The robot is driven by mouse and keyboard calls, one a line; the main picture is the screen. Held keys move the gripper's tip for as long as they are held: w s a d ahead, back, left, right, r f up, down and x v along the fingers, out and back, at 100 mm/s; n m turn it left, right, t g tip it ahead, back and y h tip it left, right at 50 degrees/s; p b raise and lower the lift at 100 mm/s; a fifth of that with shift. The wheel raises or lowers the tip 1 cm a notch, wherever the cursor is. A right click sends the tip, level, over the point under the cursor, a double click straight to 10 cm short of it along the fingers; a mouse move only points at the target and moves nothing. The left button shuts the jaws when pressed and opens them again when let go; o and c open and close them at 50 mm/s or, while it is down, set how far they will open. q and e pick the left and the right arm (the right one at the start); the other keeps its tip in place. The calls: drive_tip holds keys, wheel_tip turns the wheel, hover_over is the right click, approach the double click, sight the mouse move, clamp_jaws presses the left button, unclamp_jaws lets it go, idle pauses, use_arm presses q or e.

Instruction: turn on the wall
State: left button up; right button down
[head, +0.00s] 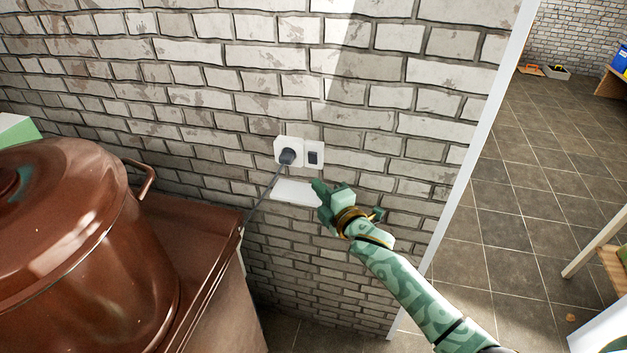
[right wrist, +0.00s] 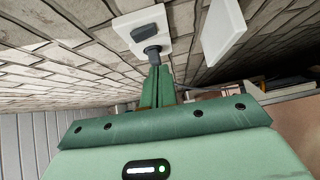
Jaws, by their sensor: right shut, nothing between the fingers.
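A white wall switch (head: 314,154) with a dark rocker is on the brick wall, right of a white socket plate that holds a dark plug (head: 287,156). My right gripper (head: 318,186) is shut and empty, its tips just below the switch. In the right wrist view the shut fingers (right wrist: 158,82) point up toward a white plate (right wrist: 129,25) with a dark block on it. A dark rounded piece shows at the fingers' far end; whether they touch the plate cannot be told. My left gripper is not in view.
A white flat panel (head: 296,193) is just below the socket, beside my gripper. A brown pot (head: 85,250) stands on a brown cabinet (head: 210,240) at left. The cord runs down from the plug. A doorway with tiled floor (head: 500,230) opens at right.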

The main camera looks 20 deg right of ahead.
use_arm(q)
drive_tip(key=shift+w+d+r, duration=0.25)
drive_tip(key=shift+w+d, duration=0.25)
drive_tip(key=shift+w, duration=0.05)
use_arm(e)
drive_tip(key=s+d, duration=0.1)
drive_tip(key=s, duration=0.5)
drive_tip(key=shift+s+f, duration=0.25)
drive_tip(key=shift+s, duration=0.1)
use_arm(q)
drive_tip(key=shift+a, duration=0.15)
use_arm(e)
drive_tip(key=shift+d, duration=0.1)
